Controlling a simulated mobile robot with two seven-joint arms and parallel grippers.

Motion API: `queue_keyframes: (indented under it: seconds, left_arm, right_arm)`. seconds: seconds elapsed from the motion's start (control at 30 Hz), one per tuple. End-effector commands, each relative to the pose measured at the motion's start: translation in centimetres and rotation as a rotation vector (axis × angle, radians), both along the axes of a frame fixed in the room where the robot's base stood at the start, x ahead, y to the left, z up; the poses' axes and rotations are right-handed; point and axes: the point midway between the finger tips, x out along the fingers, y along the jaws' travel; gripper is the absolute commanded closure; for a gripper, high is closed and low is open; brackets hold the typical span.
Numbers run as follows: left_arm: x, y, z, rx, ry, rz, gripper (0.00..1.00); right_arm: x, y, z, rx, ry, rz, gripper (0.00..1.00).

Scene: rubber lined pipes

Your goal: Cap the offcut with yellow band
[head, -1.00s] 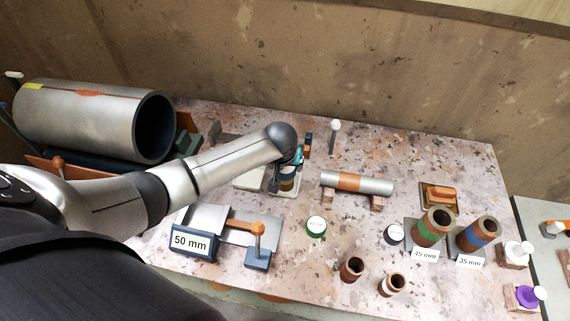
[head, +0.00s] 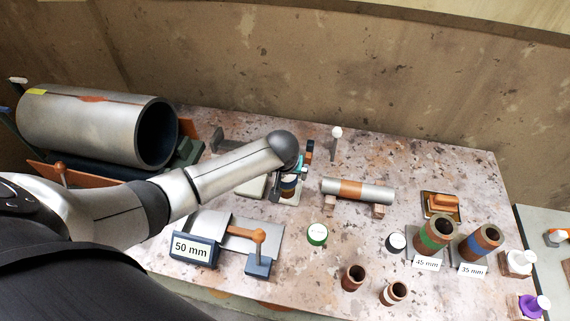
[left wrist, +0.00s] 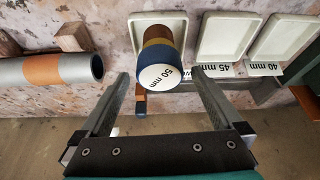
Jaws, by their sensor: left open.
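The offcut with a yellow-ochre band (left wrist: 158,42) stands in a white tray in the left wrist view. A white cap with a dark blue rim, marked "50 mm" (left wrist: 160,77), sits on its end. In the head view the capped offcut (head: 289,187) is partly hidden under my left gripper. My left gripper (left wrist: 159,75) is open, its two fingers on either side of the cap with visible gaps. Whether the cap is fully seated cannot be told. My right gripper is not in view.
White trays marked 45 mm (left wrist: 222,38) and 40 mm stand beside the offcut's tray. A grey pipe with an orange band (head: 357,189) rests on blocks nearby. A green-rimmed cap (head: 317,235), a black-rimmed cap (head: 396,243) and brown offcuts (head: 353,277) stand in front.

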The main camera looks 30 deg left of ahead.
Motion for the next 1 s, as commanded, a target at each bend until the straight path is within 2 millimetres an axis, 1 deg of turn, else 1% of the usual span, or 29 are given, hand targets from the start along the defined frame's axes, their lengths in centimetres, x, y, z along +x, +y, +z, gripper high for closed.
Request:
queue_keyframes:
  seconds: [0.3, 0.7, 0.83, 1.0]
  left_arm:
    - [-1.7, -0.6, 4.5, 0.000, -0.002, -0.001, 0.00]
    - [-4.2, -1.5, 10.8, -0.002, -0.003, -0.002, 0.00]
    - [-4.8, -1.7, 12.3, -0.001, -0.001, -0.002, 0.00]
    - [-5.2, -1.8, 13.3, -0.001, 0.000, -0.001, 0.00]
  right_arm:
    - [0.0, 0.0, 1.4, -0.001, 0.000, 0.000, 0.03]
    - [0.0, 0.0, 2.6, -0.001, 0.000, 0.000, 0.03]
    - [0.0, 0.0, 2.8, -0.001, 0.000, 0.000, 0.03]
    - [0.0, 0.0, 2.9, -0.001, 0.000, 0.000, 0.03]
